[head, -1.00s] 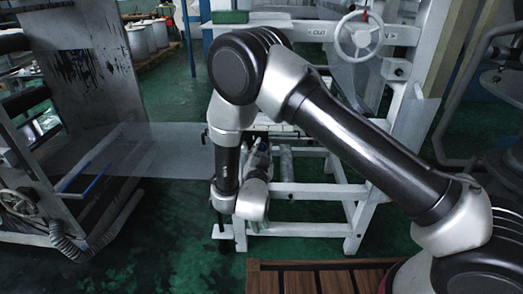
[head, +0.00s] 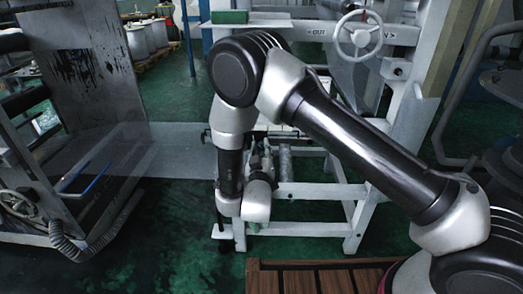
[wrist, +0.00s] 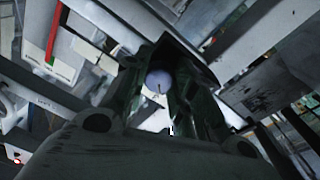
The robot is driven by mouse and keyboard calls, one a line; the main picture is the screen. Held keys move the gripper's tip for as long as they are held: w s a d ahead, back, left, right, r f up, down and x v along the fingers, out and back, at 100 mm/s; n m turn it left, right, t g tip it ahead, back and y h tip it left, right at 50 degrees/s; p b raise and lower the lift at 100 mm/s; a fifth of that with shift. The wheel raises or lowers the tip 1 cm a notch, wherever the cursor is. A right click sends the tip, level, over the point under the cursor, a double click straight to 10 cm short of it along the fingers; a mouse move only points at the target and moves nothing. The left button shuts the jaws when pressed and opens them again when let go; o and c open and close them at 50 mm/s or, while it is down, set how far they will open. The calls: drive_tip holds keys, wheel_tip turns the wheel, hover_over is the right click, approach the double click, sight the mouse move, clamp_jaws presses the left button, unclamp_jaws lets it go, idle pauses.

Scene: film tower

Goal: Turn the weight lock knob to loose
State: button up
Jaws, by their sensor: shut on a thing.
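In the wrist view, a small round pale bluish-white knob (wrist: 159,80) with a short dark mark on its face sits between the two dark fingers of my gripper (wrist: 161,68). The fingers are closed in on it from both sides. I take it to be the weight lock knob; its loose or tight setting cannot be read from the mark. In the head view, my gripper (head: 262,155) is mostly hidden by my wrist and points up toward the underside of the white frame (head: 345,190). The knob is hidden there.
A white handwheel (head: 360,35) is on the upper part of the frame. A clear film sheet (head: 180,150) spans from the left machine (head: 85,70) toward the frame. A slatted wooden platform (head: 315,278) is at the front. Green floor (head: 175,240) is open at lower left.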

drive_tip(key=shift+n, duration=0.7)
drive_tip(key=o, duration=1.1)
drive_tip(key=shift+c, duration=0.2)
drive_tip(key=shift+s, duration=0.1)
drive_tip(key=s, duration=0.7)
drive_tip(key=shift+s+f, duration=0.15)
drive_tip(key=shift+f, duration=0.15)
drive_tip(key=shift+a, duration=0.1)
